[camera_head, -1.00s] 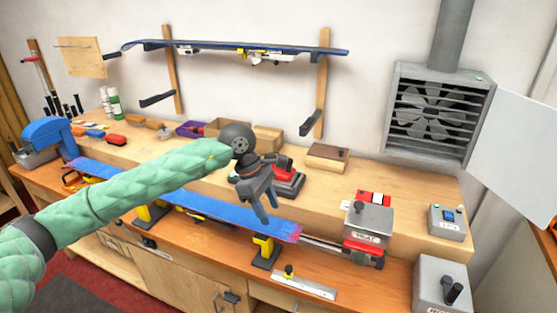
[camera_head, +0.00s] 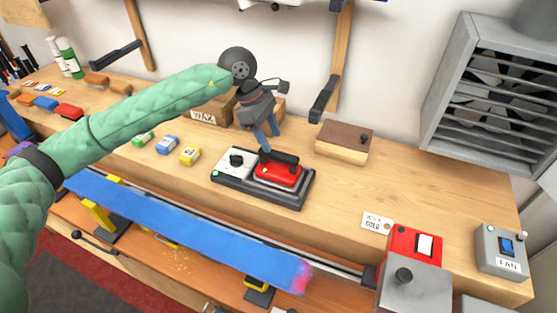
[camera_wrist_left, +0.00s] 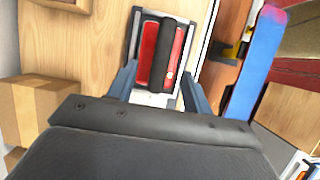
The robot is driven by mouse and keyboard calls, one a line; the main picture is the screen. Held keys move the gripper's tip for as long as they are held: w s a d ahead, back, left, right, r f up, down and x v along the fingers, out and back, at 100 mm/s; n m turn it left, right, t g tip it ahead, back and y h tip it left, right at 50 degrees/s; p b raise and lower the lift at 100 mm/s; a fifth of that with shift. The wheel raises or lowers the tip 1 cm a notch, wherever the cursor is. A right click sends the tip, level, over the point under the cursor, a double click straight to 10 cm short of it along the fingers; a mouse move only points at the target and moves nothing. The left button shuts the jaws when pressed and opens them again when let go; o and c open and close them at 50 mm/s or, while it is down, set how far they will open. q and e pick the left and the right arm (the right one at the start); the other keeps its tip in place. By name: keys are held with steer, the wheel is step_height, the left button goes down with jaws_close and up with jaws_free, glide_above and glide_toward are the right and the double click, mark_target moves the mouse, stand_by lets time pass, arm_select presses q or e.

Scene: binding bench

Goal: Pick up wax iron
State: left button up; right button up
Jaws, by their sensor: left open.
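The wax iron (camera_head: 279,172) is red with a black handle and sits on its dark stand (camera_head: 297,195) on the raised wooden bench shelf. My left gripper (camera_head: 268,142) is above and just behind the iron, fingers pointing down at it. In the left wrist view the iron (camera_wrist_left: 150,56) lies ahead between the two open fingertips of my left gripper (camera_wrist_left: 160,85), with its black handle (camera_wrist_left: 168,55) running between them. I see no grip on the handle. My right gripper is not in view.
A blue ski or board (camera_head: 190,232) lies clamped along the front. Yellow (camera_head: 190,156) and blue (camera_head: 167,144) wax blocks lie left of the stand. A wooden block (camera_head: 343,148) is behind right; a box labelled WAX (camera_head: 208,112) is behind left. The fan switch (camera_head: 503,252) is far right.

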mark_target(278, 153)
arm_select(q)
steer(key=shift+s+d+f, duration=0.3)
steer(key=shift+d+f, duration=0.05)
steer(key=shift+f, duration=0.5)
steer(key=x, duration=0.4)
steer(key=shift+p, duration=0.35)
steer(key=shift+d+f, duration=0.15)
steer(key=shift+f, duration=0.25)
steer(key=shift+c, duration=0.4)
steer(key=c, duration=0.7)
jaws_close()
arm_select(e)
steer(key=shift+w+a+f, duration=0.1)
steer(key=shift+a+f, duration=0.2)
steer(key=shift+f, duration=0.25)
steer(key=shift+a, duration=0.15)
